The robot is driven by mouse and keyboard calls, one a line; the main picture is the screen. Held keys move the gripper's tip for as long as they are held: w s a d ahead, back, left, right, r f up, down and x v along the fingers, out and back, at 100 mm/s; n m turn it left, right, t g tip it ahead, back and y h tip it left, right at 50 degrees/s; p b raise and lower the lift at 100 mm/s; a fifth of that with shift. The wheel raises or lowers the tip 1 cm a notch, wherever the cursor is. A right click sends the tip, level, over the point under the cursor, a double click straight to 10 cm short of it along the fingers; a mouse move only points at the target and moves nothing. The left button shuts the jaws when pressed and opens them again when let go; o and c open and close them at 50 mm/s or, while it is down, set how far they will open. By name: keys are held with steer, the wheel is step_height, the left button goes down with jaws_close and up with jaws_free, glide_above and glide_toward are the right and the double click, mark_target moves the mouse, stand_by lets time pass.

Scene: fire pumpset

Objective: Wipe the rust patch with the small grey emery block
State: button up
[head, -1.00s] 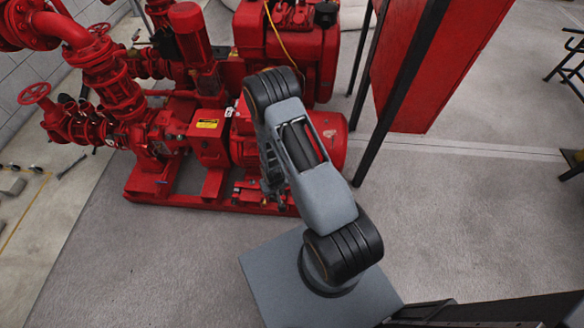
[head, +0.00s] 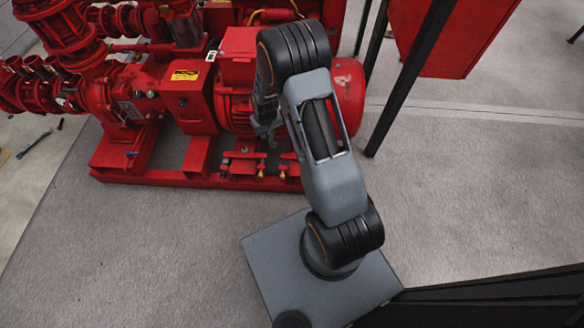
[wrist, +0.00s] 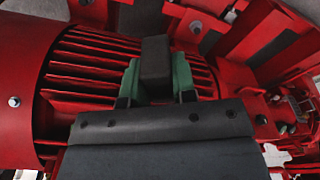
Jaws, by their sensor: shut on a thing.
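In the wrist view my gripper (wrist: 157,80) has its two green fingers shut on the small dark grey emery block (wrist: 155,58), which sticks out beyond the fingertips. The block is in front of the red finned motor (wrist: 85,62); I cannot tell whether it touches anything. In the head view my gripper (head: 266,128) hangs beside the red motor (head: 236,108), partly hidden by my arm, and the block cannot be made out there. I cannot make out a rust patch for certain in either view.
The red pumpset stands on a red base frame (head: 200,181) with brass-coloured fittings low in front. A yellow label (head: 185,75) is on the red coupling guard. A black post (head: 405,75) and red panel (head: 450,35) stand right. Grey floor (head: 150,245) in front is clear.

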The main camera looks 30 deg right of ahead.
steer(key=shift+s+d+f+n+g+y+b, duration=0.4)
steer(key=shift+s+d+f+n, duration=0.65)
steer(key=shift+f+n, duration=2.5)
steer(key=shift+s+d+f+n+g+y+b, duration=0.15)
steer(key=shift+s+d+f+n+b, duration=0.95)
steer(key=shift+f+n, duration=2.5)
steer(key=shift+s+d+f+n+g+y+b, duration=0.15)
steer(key=shift+s+d+f+n+g, duration=0.2)
steer(key=shift+d+f+n, duration=2.25)
steer(key=a+f+n, duration=0.1)
steer(key=f+n, duration=0.1)
steer(key=shift+a+f, duration=0.3)
steer(key=shift+a, duration=0.1)
jaws_close()
steer(key=shift+f, duration=0.1)
steer(key=shift+s+a+f, duration=0.1)
steer(key=shift+s+f, duration=0.05)
steer(key=shift+s, duration=0.1)
